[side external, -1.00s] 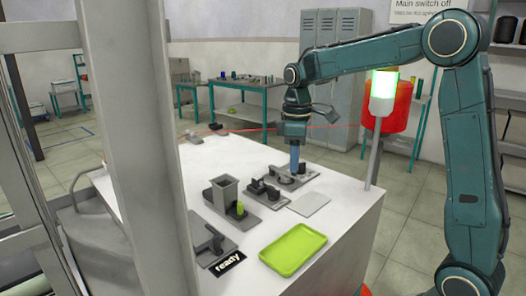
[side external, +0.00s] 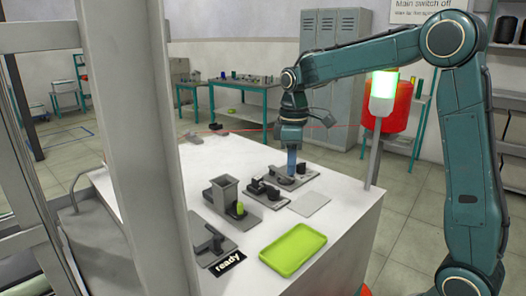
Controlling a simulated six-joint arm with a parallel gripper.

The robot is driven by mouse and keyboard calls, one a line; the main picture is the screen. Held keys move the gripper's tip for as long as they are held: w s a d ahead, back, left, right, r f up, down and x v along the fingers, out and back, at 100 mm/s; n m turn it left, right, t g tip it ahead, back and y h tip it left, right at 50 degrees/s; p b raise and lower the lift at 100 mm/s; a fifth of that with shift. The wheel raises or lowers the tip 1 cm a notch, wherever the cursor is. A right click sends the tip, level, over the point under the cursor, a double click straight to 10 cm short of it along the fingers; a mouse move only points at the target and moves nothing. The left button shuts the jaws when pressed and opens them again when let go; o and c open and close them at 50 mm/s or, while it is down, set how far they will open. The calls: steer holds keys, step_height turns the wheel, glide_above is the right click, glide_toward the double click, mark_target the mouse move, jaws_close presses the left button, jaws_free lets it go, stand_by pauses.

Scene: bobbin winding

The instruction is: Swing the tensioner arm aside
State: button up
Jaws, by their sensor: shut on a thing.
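My gripper (side external: 291,172) points straight down over the grey tensioner base plate (side external: 310,175) at the back of the white table. Its blue fingers are shut on the tensioner arm, which is small and mostly hidden by the fingers in this view. A round grey part (side external: 285,181) sits on the plate just below and left of the fingertips. A small dark block (side external: 301,168) stands on the plate just right of the fingers.
In front stand a grey plate with dark parts (side external: 262,188), a grey hopper (side external: 222,190) with a green bobbin (side external: 240,209), a lever fixture (side external: 212,243) and a green tray (side external: 292,250). A flat grey pad (side external: 310,204) lies right. A signal lamp (side external: 383,90) glows green.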

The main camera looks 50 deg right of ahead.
steer(key=shift+w+a, duration=0.1)
steer(key=shift+a, duration=0.45)
steer(key=shift+w+a, duration=0.35)
steer(key=shift+a, duration=0.3)
stand_by(0.6)
steer(key=shift+w+a, duration=0.1)
steer(key=shift+a, duration=0.1)
steer(key=shift+w+a, duration=0.45)
steer(key=shift+a, duration=0.1)
